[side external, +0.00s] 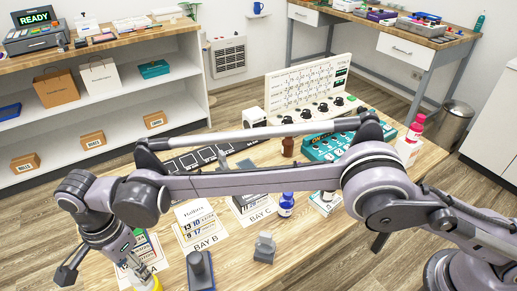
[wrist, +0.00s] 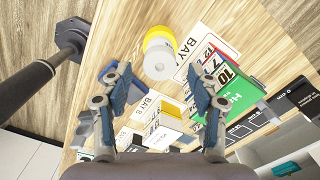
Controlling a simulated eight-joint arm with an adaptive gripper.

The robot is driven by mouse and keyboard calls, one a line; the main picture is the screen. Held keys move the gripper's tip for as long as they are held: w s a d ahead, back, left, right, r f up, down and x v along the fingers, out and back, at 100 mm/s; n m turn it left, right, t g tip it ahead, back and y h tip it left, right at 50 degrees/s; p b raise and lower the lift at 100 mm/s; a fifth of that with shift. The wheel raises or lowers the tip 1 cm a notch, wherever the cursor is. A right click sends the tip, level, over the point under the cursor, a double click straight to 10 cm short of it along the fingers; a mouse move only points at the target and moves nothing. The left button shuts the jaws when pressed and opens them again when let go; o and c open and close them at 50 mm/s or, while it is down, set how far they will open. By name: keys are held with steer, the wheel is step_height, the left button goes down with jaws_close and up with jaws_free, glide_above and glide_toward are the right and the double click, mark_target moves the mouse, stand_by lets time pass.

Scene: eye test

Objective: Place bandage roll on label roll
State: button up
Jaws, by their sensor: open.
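My gripper (wrist: 157,76) is open, its two fingers spread apart with nothing between the tips. In the wrist view, a white round roll-like thing (wrist: 158,62) with a yellow part (wrist: 160,36) lies beyond the fingertips, near the table edge. In the side external view, my gripper (side external: 103,264) is at the lower left, and a yellow and white thing (side external: 148,283) shows beside it, partly cut off by the frame. I cannot tell for certain which part is the bandage roll and which the label roll.
A green numbered box (wrist: 242,92) stands right of the fingers. White bay cards with numbered calendars (side external: 200,222) lie along the table. A dark blue item (side external: 200,268), a grey block (side external: 264,248) and a blue bottle (side external: 286,205) stand nearby. A control panel (side external: 308,92) stands behind.

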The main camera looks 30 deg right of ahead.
step_height(320, 180, up, 7)
steer(key=w+d+r+n+t+y, duration=0.15)
steer(key=d+r, duration=0.25)
steer(key=d, duration=0.5)
steer(key=w+d+r+n, duration=0.2)
steer(key=w+d+r, duration=0.15)
steer(key=d, duration=0.65)
steer(key=w+d+r+n+t, duration=0.1)
steer(key=d+r+n, duration=0.1)
steer(key=d+r, duration=0.5)
steer(key=s+d+f+n+t, duration=0.1)
steer(key=s+d+f+n, duration=0.15)
steer(key=d, duration=0.65)
steer(key=s+d+f+n+t, duration=0.15)
steer(key=s+d, duration=0.25)
steer(key=d, duration=0.4)
steer(key=s+d+f+n+t+h, duration=0.1)
steer(key=s+d+f+n+t, duration=0.1)
steer(key=s+d+f, duration=0.4)
steer(key=s+d, duration=0.3)
steer(key=shift+d+f, duration=0.15)
steer(key=shift+d, duration=0.2)
